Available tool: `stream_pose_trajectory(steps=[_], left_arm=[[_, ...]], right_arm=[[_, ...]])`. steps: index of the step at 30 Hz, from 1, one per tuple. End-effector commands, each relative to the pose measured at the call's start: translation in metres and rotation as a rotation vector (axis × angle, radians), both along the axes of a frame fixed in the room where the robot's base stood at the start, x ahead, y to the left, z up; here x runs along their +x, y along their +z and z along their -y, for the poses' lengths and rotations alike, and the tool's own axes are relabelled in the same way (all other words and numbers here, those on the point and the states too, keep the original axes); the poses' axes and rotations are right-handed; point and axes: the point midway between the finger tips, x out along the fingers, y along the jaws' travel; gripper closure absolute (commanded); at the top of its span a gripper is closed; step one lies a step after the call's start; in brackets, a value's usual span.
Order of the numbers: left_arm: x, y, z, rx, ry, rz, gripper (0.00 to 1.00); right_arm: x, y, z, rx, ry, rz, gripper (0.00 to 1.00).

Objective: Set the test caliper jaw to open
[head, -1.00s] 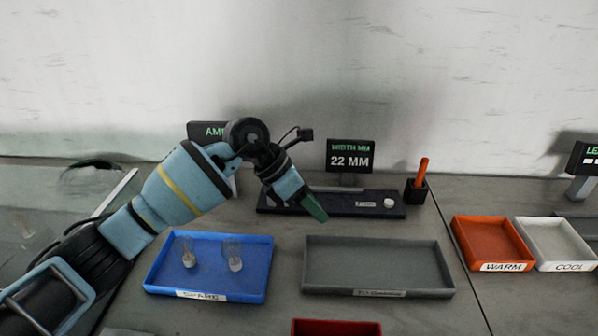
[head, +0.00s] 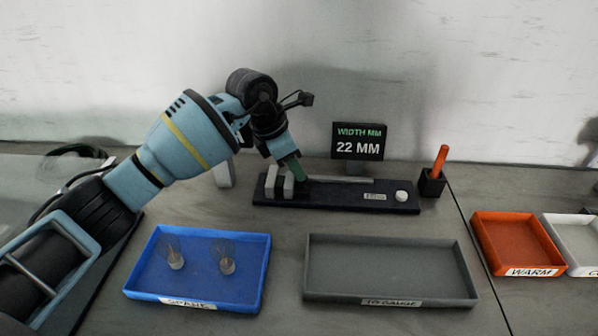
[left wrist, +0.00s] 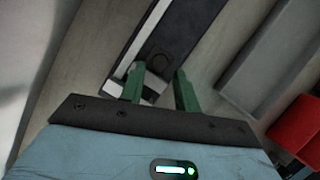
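The test caliper is a long black base (head: 335,193) on the table in the head view. Two pale jaw blocks (head: 288,187) stand close together at its left end, and a white round knob (head: 401,196) is near its right end. A display (head: 358,141) behind it reads "WIDTH MM 22 MM". Whether a finger touches a jaw is unclear. My right gripper is not in view.
A blue "SPARE" tray (head: 144,276) with two clear bulb-like parts is in front at left. A grey tray (head: 390,302) is in front of the caliper. A black holder (head: 431,183) with an orange stick stands to the right, and an orange "WARM" tray (head: 518,271) lies beyond.

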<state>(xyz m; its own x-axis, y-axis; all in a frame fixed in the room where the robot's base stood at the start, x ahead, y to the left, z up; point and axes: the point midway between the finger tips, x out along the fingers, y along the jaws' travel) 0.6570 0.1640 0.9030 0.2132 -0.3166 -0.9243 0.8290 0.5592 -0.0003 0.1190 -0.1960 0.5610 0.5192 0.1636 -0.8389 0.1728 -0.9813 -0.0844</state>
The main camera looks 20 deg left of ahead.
Motion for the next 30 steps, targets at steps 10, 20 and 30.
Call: stream_pose_trajectory(steps=[10,20,30], left_arm=[[0.006,-0.026,0.01,-0.001,-0.001,0.001,0.68],[0.006,-0.026,0.009,-0.001,-0.001,0.001,0.8],[0.006,-0.026,0.01,-0.001,-0.001,0.001,1.0]], right_arm=[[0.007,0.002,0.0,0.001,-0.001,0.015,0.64],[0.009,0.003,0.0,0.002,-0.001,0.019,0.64],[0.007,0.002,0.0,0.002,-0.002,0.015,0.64]])
